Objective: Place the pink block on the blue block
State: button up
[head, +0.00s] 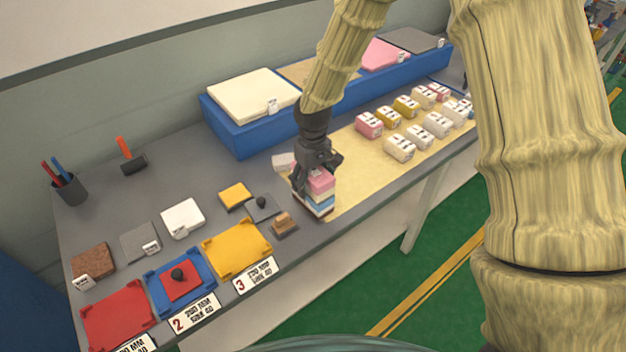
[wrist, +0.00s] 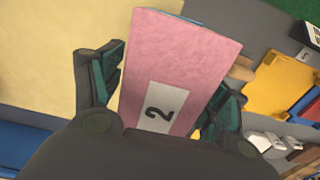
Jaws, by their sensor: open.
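The pink block (head: 321,183) sits at the top of a small stack near the table's front edge. Below it show a pale layer and the blue block (head: 319,203); I cannot tell whether the pale layer is a separate block. In the wrist view the pink block (wrist: 178,62) lies between my fingers, its label "2" facing the camera, and a blue sliver shows past its far edge. My gripper (head: 314,172) is open over the stack, with one finger on each side of the pink block. It also shows in the wrist view (wrist: 165,95).
Several labelled small blocks (head: 405,125) stand on the tan mat (head: 355,178) to the right. A blue platform (head: 232,128) with foam sheets runs along the back. Red, blue and yellow trays (head: 237,249) lie front left. A black-knobbed plate (head: 262,207) is close left of the stack.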

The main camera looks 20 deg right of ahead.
aim_at(313, 170)
jog(key=shift+r+b, duration=1.25)
jog(key=shift+r, duration=4.9)
